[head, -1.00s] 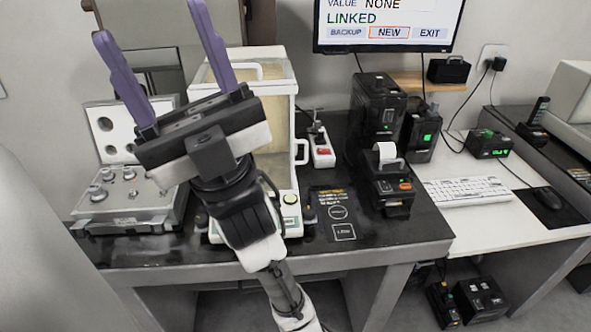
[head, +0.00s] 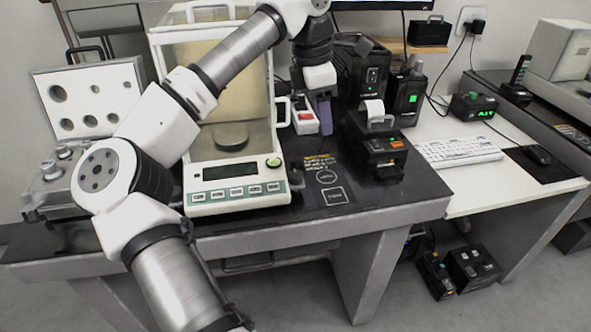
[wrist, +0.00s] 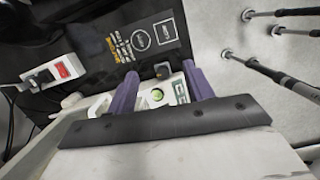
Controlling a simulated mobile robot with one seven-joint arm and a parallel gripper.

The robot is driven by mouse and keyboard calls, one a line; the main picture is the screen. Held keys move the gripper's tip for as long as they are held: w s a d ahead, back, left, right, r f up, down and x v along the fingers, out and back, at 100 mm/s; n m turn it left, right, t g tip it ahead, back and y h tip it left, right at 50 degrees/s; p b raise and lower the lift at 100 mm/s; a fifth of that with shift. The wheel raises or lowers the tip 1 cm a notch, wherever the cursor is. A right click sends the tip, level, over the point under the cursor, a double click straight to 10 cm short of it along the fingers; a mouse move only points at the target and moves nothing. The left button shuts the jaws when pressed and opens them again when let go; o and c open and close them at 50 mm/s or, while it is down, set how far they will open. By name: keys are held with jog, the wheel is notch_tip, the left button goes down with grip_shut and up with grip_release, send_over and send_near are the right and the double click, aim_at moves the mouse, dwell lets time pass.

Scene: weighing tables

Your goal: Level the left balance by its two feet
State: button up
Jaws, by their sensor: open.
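The left balance (head: 237,194) stands on the dark table, a white unit with a clear draft shield, a round pan and a row of front buttons. Its round green level (head: 274,162) is at the front right corner and also shows in the wrist view (wrist: 157,95); the bubble is too small to read. The right foot (wrist: 162,70) is a dark knob beside that corner. My arm hides the left foot. My gripper (wrist: 160,88) is open and empty, its purple fingers pointing down at the balance's right side. In the head view one finger (head: 324,114) shows clearly.
A power strip with a red switch (head: 306,115) and a small printer (head: 381,150) stand right of the balance. A black label mat (head: 327,180) lies flat at the front. An open weight case (head: 90,97) is at the left. A keyboard (head: 459,150) lies on the right table.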

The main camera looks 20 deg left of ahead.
jog(key=n+g+y, duration=0.1)
jog(key=y, duration=0.1)
send_over(296, 174)
notch_tip(296, 174, down, 2)
notch_tip(296, 174, down, 13)
jog(key=shift+r, duration=0.1)
jog(key=c, duration=1)
jog(key=shift+m+b, duration=0.3)
jog(key=shift+m, duration=1.3)
jog(key=o, duration=1)
